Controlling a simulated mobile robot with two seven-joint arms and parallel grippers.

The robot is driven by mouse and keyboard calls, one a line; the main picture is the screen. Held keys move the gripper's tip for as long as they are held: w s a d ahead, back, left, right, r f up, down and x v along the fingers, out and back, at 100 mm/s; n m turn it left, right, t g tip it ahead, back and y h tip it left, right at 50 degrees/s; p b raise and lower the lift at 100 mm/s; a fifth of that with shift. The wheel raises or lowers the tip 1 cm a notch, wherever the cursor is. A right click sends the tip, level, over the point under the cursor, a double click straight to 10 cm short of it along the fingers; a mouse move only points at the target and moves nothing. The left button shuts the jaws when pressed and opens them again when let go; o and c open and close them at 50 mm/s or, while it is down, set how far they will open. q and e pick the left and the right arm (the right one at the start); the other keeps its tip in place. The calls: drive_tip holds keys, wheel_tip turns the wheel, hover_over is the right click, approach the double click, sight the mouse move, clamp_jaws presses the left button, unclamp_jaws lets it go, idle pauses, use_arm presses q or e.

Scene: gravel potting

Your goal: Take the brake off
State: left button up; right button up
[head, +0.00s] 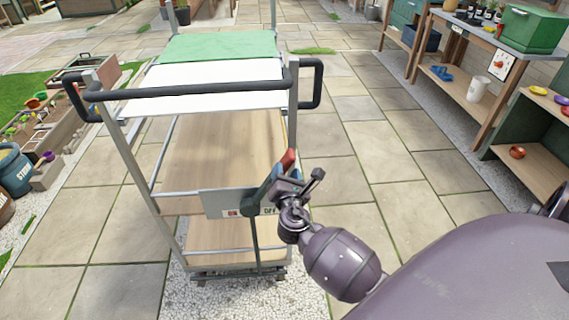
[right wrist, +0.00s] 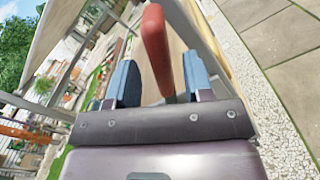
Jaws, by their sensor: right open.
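The cart's brake lever has a red grip (head: 289,160) and a dark bar (head: 255,235) running down the cart's near end. A pale label plate (head: 215,203) behind the bar has a red-marked label on the left and OFF on the right. The bar crosses between the two labels. My right gripper (head: 285,174) is at the grip, with part of the lever hidden behind it. In the right wrist view the red grip (right wrist: 156,45) stands between the two open blue fingers (right wrist: 159,70), with visible gaps on both sides. My left gripper is out of view.
The cart has a black push handle (head: 190,90), a white top (head: 210,75) with a green mat (head: 220,46), and wooden shelves. Planters and a blue bucket (head: 15,170) stand left. Workbenches (head: 480,80) stand right. Paving right of the cart is clear.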

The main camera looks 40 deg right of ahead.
drive_tip(key=shift+x, duration=2.05)
clamp_jaws()
